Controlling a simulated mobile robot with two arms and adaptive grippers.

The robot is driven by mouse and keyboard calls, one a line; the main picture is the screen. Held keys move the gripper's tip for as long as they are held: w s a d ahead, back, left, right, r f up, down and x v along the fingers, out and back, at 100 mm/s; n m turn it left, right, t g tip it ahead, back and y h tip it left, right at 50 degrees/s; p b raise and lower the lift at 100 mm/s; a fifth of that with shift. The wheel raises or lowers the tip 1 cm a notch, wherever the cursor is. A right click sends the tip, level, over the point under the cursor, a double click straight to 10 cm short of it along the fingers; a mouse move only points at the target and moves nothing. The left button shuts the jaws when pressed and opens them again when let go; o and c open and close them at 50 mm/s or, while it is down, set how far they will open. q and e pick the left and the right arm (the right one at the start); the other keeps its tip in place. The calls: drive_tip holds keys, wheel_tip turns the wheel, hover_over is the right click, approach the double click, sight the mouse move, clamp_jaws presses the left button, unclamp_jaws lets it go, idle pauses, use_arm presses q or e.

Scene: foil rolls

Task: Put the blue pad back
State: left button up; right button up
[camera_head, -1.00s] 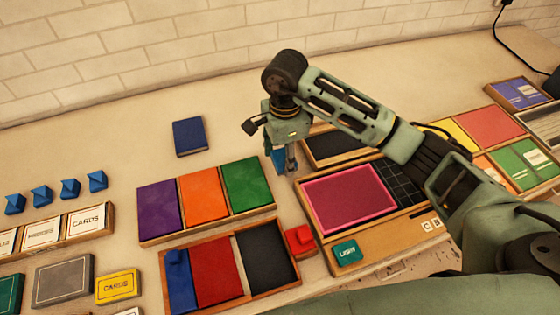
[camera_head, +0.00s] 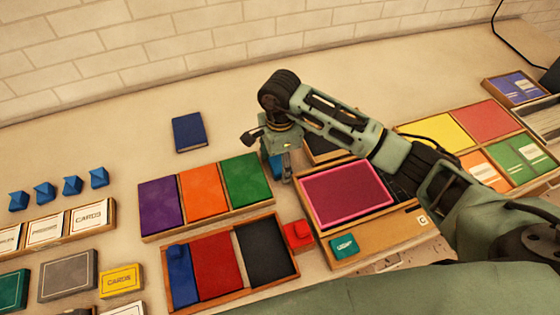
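A dark blue flat pad (camera_head: 187,132) lies alone on the table at the back, left of my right gripper. Another blue piece (camera_head: 182,277), narrow with a small raised knob, lies in the left part of the front wooden tray (camera_head: 239,301), beside a red pad (camera_head: 216,266) and a black one (camera_head: 264,253). My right gripper (camera_head: 285,172) points down between the tray of coloured pads and the pink-panel tray. A bit of blue shows beside its fingers; I cannot tell whether it is held. The fingers are small and partly hidden. My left gripper is out of view.
A tray with purple, orange and green pads (camera_head: 246,179) stands behind the front tray. A small red block (camera_head: 298,234) sits between the front tray and the pink-panel tray (camera_head: 346,194). Several blue pieces and card boxes stand at left. The table's back left is clear.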

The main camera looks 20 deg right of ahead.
sight(280, 163)
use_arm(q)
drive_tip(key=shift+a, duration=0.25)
use_arm(e)
drive_tip(key=shift+o, duration=0.4)
drive_tip(key=shift+r, duration=0.15)
drive_tip(key=shift+w+r, duration=0.1)
drive_tip(key=shift+r, duration=0.2)
use_arm(q)
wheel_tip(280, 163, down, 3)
drive_tip(key=b, duration=0.3)
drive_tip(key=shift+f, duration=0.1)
use_arm(e)
wheel_tip(280, 163, up, 11)
drive_tip(key=shift+r, duration=0.2)
